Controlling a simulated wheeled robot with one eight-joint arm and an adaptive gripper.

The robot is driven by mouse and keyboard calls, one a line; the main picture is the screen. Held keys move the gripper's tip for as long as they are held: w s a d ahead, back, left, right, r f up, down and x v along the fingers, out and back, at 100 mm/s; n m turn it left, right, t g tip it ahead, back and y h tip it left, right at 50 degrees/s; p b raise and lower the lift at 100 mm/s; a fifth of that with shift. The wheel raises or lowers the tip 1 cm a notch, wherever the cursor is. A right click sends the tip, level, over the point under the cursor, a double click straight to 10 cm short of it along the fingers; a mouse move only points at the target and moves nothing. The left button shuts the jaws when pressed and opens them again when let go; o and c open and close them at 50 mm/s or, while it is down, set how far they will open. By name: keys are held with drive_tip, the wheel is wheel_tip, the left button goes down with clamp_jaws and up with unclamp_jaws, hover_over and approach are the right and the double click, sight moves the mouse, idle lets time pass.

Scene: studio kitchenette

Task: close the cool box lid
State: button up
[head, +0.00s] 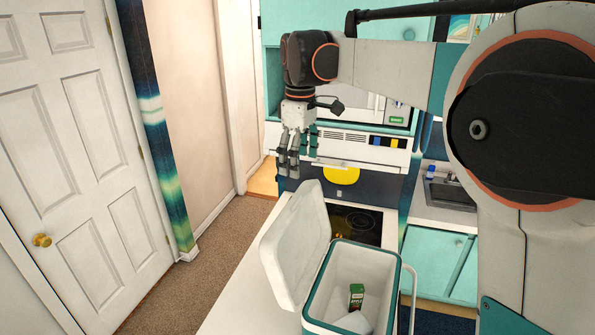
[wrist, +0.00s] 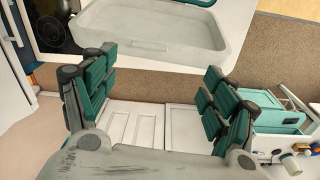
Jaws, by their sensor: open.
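The cool box (head: 318,293) is white inside with a teal rim and stands on a white counter in the head view. Its white lid (head: 297,243) is raised, hinged on the left side and leaning up and outward. The lid also shows at the top of the wrist view (wrist: 150,32). My gripper (head: 289,165) is open and empty, above and behind the lid in the head view, apart from it. In the wrist view its two fingers (wrist: 153,98) are spread wide with nothing between them.
A green carton (head: 356,296) and a white item (head: 353,321) lie inside the box. The box's handle (head: 409,295) stands at its right. A black cooktop (head: 357,222) lies behind, and a sink (head: 448,193) is at the right. Carpeted floor (head: 222,240) is free at the left.

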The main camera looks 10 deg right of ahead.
sight(296, 201)
drive_tip(key=shift+n, duration=0.3)
drive_tip(key=w+f+p, duration=0.1)
drive_tip(key=f, duration=0.3)
drive_tip(key=w+f+p, duration=0.1)
drive_tip(key=f, duration=0.3)
drive_tip(key=w+f+p, duration=0.1)
drive_tip(key=f, duration=0.4)
drive_tip(key=shift+a+f, duration=0.1)
drive_tip(key=shift+a, duration=0.15)
